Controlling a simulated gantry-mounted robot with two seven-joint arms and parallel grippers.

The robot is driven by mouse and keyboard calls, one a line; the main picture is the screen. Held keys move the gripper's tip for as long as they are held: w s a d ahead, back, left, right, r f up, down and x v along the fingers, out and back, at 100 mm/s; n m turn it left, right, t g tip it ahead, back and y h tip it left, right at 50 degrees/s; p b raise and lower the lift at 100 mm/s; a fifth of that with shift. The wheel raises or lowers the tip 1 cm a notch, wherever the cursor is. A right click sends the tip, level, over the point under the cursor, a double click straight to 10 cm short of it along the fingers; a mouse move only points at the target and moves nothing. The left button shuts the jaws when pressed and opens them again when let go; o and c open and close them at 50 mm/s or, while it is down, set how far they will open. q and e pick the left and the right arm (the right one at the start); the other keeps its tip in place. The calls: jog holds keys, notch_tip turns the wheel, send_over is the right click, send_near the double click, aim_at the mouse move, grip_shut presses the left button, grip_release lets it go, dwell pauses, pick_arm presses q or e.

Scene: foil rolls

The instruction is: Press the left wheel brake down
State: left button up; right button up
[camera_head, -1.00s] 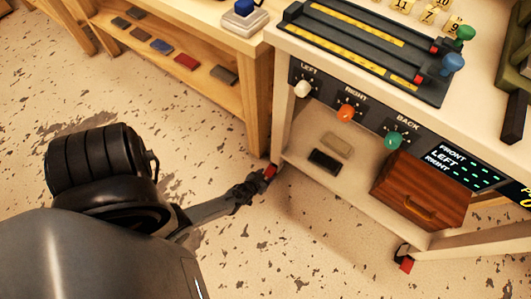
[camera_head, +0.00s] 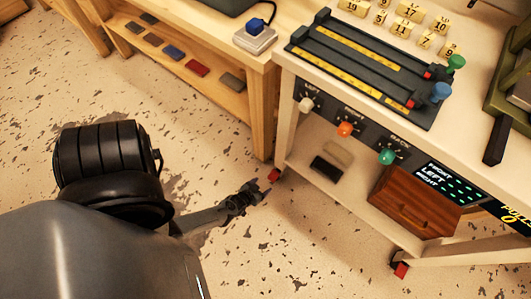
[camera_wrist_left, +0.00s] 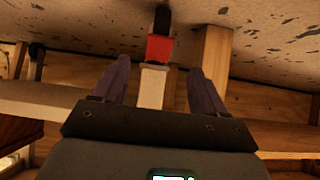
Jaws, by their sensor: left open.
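The left wheel brake is a small red tab (camera_head: 273,175) at the foot of the white cart's near left leg. My left gripper (camera_head: 257,187) is low over the floor, just left of the tab, with a small gap between them. In the left wrist view the red brake (camera_wrist_left: 160,48) is beyond the fingertips and roughly in line with the space between them. The left gripper (camera_wrist_left: 158,75) is open with nothing in its jaws. A dark wheel (camera_wrist_left: 161,18) adjoins the brake there. My right gripper is not in view.
The white cart (camera_head: 300,160) carries knobs, sliders and a wooden box (camera_head: 415,200) on its lower shelf. Another red brake (camera_head: 401,270) is at its right leg. A wooden bench (camera_head: 262,110) stands close behind the left leg. The speckled floor (camera_head: 90,95) on the left is clear.

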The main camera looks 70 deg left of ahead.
pick_arm(q)
jog(key=shift+p+v, duration=0.65)
jog(key=shift+v, duration=0.85)
